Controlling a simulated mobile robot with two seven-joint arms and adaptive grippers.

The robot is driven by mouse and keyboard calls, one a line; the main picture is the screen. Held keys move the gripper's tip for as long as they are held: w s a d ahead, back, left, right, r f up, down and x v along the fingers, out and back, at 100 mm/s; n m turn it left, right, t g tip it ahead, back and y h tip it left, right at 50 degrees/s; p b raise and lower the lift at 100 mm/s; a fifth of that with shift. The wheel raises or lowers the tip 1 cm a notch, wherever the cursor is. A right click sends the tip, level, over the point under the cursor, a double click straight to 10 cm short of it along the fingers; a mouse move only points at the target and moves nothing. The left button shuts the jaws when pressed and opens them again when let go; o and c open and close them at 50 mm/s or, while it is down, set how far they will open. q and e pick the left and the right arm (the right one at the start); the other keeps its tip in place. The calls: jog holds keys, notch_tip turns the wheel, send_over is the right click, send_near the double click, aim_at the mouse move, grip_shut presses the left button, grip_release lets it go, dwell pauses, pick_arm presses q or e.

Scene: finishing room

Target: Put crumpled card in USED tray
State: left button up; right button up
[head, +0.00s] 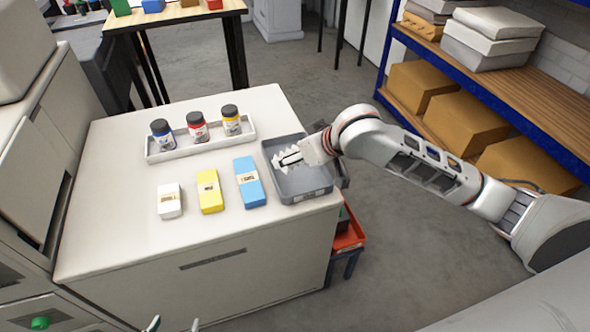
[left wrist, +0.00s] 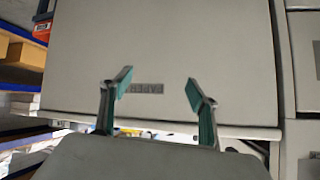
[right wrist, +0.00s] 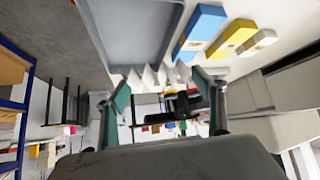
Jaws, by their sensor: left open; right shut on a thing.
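The crumpled card (right wrist: 150,77) is a white, jagged, folded piece. In the head view it shows at the right gripper's tips (head: 281,160). My right gripper (head: 291,157) is shut on it, above the grey tray. The grey tray (head: 304,187) stands at the right end of the white cabinet top; its label is too small to read. It also shows in the right wrist view (right wrist: 130,35). Whether the card touches the tray floor I cannot tell. My left gripper (left wrist: 160,82) is open and empty before the cabinet front; its tips show at the head view's bottom edge.
A white tray (head: 202,149) holds three capped bottles. A white box (head: 170,201), a yellow box (head: 209,191) and a blue box (head: 249,182) lie left of the grey tray. A red bin (head: 350,236) stands low beside the cabinet. Shelving (head: 500,85) is at the right.

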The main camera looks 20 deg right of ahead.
jog(key=w+d+r, duration=0.2)
jog(key=w+r, duration=0.6)
jog(key=shift+y, duration=0.3)
jog(key=f, duration=0.5)
jog(key=f+b, duration=0.1)
jog(key=f, duration=0.4)
jog(key=f+b, duration=0.1)
jog(key=f, duration=0.4)
jog(key=shift+s+d+f, duration=0.1)
jog(key=shift+d+f, duration=0.05)
jog(key=shift+d, duration=0.1)
jog(key=shift+f+b, duration=0.4)
jog(key=shift+f, duration=2.1)
pick_arm(q)
jog(key=shift+w+d+f+h, duration=0.15)
jog(key=shift+w+d+f, duration=0.1)
jog(key=shift+d, duration=0.15)
jog(key=shift+w+d+f+h, duration=0.15)
jog(key=shift+d+f, duration=0.05)
jog(key=shift+d, duration=0.2)
pick_arm(e)
jog(key=o, duration=0.8)
jog(key=shift+r, duration=0.1)
